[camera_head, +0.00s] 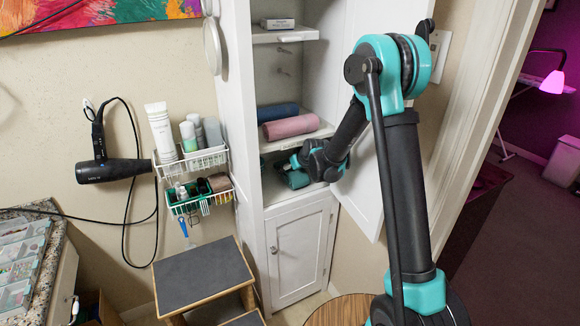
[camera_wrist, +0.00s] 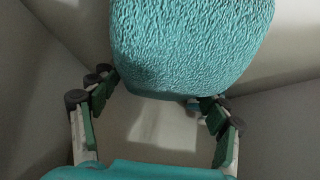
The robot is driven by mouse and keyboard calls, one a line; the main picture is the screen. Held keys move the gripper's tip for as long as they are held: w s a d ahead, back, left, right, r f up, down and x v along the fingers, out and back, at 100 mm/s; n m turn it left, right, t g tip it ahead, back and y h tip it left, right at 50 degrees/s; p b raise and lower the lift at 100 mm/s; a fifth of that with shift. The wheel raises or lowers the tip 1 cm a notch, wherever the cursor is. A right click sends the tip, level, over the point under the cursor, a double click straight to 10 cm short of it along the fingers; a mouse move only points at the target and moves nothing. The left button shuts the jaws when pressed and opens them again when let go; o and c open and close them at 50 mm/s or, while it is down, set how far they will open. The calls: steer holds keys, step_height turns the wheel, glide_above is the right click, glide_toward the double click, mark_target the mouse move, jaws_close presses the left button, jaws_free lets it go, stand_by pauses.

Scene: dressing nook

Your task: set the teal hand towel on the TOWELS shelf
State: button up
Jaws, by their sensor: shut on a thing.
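The teal hand towel (camera_wrist: 190,45) fills the top of the wrist view, with a ribbed, fluffy surface. My gripper (camera_wrist: 152,90) has a finger on each side of its near end and is shut on it. In the head view my gripper (camera_head: 294,163) reaches into the tall white cabinet at the lower open shelf (camera_head: 271,197). The teal towel (camera_head: 295,180) shows there just under the fingers, partly hidden by them. I cannot tell whether it touches the shelf board. No shelf label is readable.
The shelf above holds a rolled pink towel (camera_head: 291,126) and a blue towel (camera_head: 278,112). A small box (camera_head: 278,23) sits on the top shelf. Wire baskets (camera_head: 205,162) hang left, above a step stool (camera_head: 204,275).

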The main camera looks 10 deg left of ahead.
mark_target(297, 171)
steer(key=shift+s+f, duration=0.15)
steer(key=o, duration=1.2)
steer(key=shift+d, duration=0.1)
steer(key=v, duration=0.5)
steer(key=shift+s+d, duration=0.15)
steer(key=shift+s, duration=0.1)
steer(key=s+d, duration=0.2)
steer(key=s, duration=0.1)
steer(key=s+d, duration=0.2)
steer(key=s, duration=0.1)
steer(key=s+d, duration=0.2)
steer(key=s, duration=0.1)
steer(key=shift+s+d, duration=0.15)
steer(key=shift+s, duration=0.1)
